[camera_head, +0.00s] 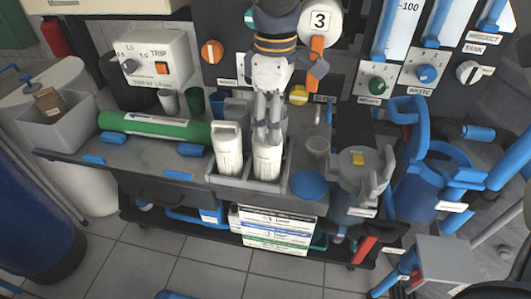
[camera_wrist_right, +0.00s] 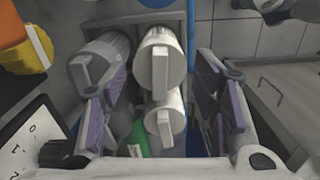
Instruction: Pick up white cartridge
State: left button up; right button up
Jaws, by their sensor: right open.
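Two upright white cartridges stand side by side in a grey holder (camera_head: 238,181) at the front of the rack: the left cartridge (camera_head: 228,148) and the right cartridge (camera_head: 267,160). My right gripper (camera_head: 268,132) points down over the right cartridge, its open fingers around or just above its top; contact cannot be told. In the right wrist view, a large white cartridge (camera_wrist_right: 153,65) and a smaller-looking white one (camera_wrist_right: 165,122) lie between the open purple-padded fingers (camera_wrist_right: 162,108). A greyer cartridge (camera_wrist_right: 100,62) is beside the left finger. My left gripper is not seen.
A green cylinder (camera_head: 155,124) lies on the rack left of the holder. Small cups stand behind it. A blue disc (camera_head: 309,184) and a grey lidded housing (camera_head: 358,165) are to the right. The knob panel (camera_head: 222,22) rises close behind my gripper.

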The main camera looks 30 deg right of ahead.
aim_at(267, 155)
notch_tip(267, 155, down, 5)
jog(key=shift+s+f, duration=0.1)
jog(key=shift+f, duration=0.5)
jog(key=c, duration=0.8)
jog(key=shift+o, duration=0.2)
jog(key=shift+r, duration=0.2)
